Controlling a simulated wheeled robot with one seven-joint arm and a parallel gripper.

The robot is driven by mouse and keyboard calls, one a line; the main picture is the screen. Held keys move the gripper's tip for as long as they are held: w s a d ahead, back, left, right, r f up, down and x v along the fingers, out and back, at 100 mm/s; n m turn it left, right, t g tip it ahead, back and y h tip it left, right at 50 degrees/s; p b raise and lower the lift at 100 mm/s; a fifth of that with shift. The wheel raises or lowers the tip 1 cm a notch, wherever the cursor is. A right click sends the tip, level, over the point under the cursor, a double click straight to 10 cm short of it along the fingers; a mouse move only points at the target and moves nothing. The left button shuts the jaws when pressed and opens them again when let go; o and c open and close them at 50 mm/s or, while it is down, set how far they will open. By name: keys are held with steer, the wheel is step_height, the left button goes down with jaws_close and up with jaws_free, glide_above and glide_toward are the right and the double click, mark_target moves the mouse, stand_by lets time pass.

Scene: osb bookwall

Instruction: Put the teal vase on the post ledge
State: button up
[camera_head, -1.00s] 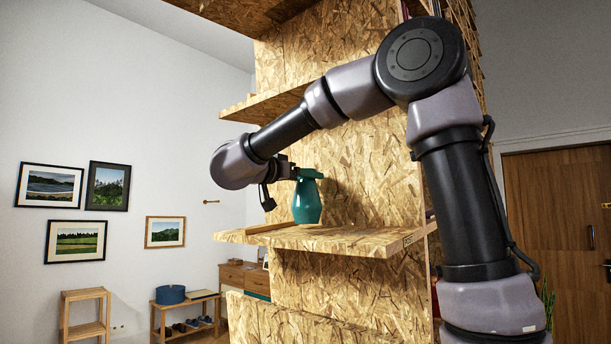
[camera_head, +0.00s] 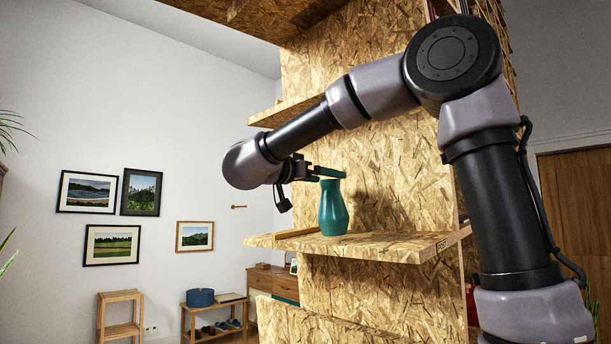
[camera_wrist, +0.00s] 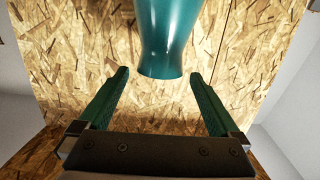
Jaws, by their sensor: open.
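The teal vase (camera_head: 333,210) stands upright on the post ledge (camera_head: 375,247), an OSB shelf with lettering on its front edge near the right corner. My gripper (camera_head: 328,172) is at the height of the vase's top, reaching in from the left. In the wrist view its two green fingers (camera_wrist: 160,82) are spread wide and nothing is clamped between them.
The OSB wall (camera_head: 385,190) rises right behind the vase, and another OSB shelf (camera_head: 285,110) is above left. A thin wooden strip (camera_head: 296,232) lies on the ledge's left part. Framed pictures, a stool (camera_head: 120,298) and a low bench (camera_head: 212,310) are far off at left.

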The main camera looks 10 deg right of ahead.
steer(key=v, duration=0.8)
